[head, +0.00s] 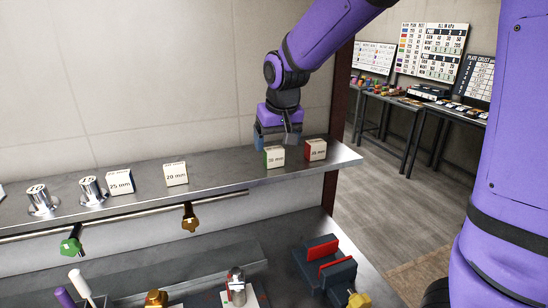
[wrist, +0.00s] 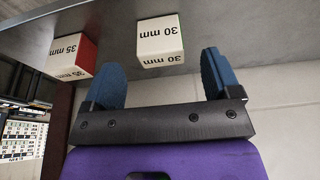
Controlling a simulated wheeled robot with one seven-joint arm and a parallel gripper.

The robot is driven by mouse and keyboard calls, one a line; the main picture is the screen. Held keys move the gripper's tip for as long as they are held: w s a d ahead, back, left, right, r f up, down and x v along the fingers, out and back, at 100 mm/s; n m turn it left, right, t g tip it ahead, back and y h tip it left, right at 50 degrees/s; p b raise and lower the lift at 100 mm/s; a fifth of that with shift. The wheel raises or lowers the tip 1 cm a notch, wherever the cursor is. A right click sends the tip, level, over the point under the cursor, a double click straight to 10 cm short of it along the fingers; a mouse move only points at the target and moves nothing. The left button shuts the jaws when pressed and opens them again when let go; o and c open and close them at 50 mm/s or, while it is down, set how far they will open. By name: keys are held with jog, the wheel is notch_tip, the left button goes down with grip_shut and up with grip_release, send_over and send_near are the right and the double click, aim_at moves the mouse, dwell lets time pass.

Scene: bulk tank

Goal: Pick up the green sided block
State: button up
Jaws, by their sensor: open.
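The green sided block (head: 274,157) stands on the grey shelf near its right end. It is a white cube marked "30 mm" with a green left side in the head view. In the wrist view the block (wrist: 160,42) shows white "30 mm" faces just beyond the fingertips, roughly midway between them. My gripper (head: 278,139) is open with blue fingers, just above and behind the block in the head view. In the wrist view nothing is between the fingers of my gripper (wrist: 161,62).
A red sided block (head: 316,149) marked "35 mm" stands close to the right, near the shelf (head: 224,188) end. White blocks marked 20 mm (head: 175,173) and 25 mm (head: 120,182) stand further left, beside metal cylinders (head: 92,190). A lower bench holds a red and dark vise-like thing (head: 325,262).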

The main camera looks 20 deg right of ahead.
aim_at(274, 148)
jog(key=shift+w+x, duration=0.15)
jog(key=shift+x, duration=1.25)
jog(key=shift+w+x, duration=0.15)
jog(key=shift+x, duration=1.2)
jog(key=shift+r, duration=0.15)
jog(key=c, duration=1)
